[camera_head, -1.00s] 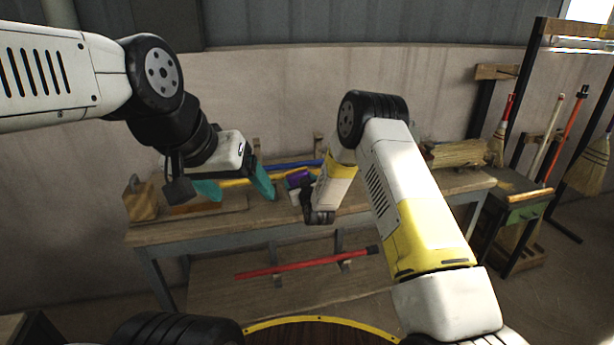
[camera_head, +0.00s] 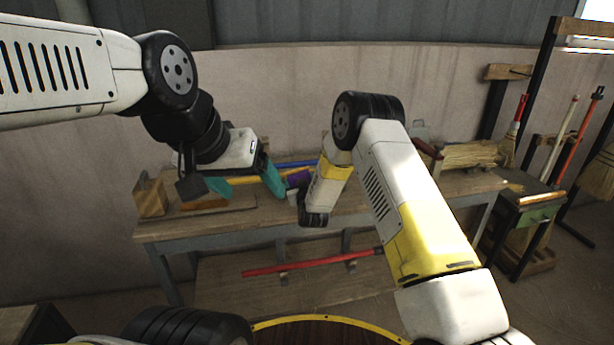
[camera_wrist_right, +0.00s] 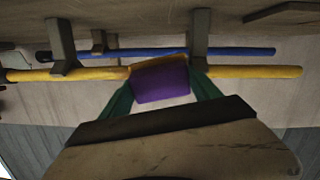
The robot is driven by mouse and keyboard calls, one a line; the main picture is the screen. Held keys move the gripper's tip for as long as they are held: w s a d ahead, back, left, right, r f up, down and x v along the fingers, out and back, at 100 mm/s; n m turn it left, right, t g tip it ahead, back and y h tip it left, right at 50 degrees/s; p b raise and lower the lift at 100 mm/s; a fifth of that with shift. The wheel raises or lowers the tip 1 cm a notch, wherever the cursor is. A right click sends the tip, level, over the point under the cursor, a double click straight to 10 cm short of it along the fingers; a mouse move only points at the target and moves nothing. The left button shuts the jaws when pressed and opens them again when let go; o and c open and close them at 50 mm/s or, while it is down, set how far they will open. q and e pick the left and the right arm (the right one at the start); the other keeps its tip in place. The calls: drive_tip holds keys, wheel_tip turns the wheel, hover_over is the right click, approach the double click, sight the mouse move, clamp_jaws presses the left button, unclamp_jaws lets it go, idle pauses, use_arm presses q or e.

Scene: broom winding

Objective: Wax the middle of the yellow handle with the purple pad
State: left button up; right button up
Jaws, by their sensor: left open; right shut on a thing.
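The yellow handle (camera_head: 248,180) lies level above the workbench. In the right wrist view the yellow handle (camera_wrist_right: 262,71) runs across the picture, resting in upright holders. My right gripper (camera_wrist_right: 160,90) is shut on the purple pad (camera_wrist_right: 160,84). The pad's upper edge overlaps the handle between two holders; it appears to touch it. In the head view the purple pad (camera_head: 297,179) shows partly beside my right forearm, which hides that gripper's fingers. My left gripper (camera_head: 245,186) is open, its teal fingers spread above the bench near the left part of the handle.
A blue handle (camera_wrist_right: 130,52) runs parallel behind the yellow one. A red handle (camera_head: 310,263) lies below the bench top. A wooden block (camera_head: 150,197) stands at the bench's left end, and a straw bundle (camera_head: 468,155) lies at the right. Brooms (camera_head: 510,140) stand farther right.

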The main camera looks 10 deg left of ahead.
sight(291, 182)
drive_tip(key=a, duration=0.1)
drive_tip(key=s+a, duration=0.1)
drive_tip(key=shift+s+a+y, duration=0.1)
drive_tip(key=shift+a+y, duration=0.3)
drive_tip(key=shift+w+d+f, duration=0.15)
drive_tip(key=shift+w+d, duration=0.1)
drive_tip(key=shift+d, duration=0.5)
drive_tip(key=shift+w+d+r, duration=0.1)
drive_tip(key=shift+w+d, duration=0.15)
drive_tip(key=shift+d, duration=0.6)
drive_tip(key=shift+w+d+r, duration=0.1)
drive_tip(key=shift+w+d, duration=0.1)
drive_tip(key=shift+d, duration=0.65)
drive_tip(key=shift+w+d, duration=0.25)
drive_tip(key=shift+d, duration=0.6)
drive_tip(key=w+d, duration=0.1)
drive_tip(key=d, duration=0.3)
drive_tip(key=w+d, duration=0.1)
drive_tip(key=d, duration=0.1)
drive_tip(key=shift+w+d, duration=0.3)
drive_tip(key=shift+v, duration=3.05)
drive_tip(key=shift+r, duration=0.1)
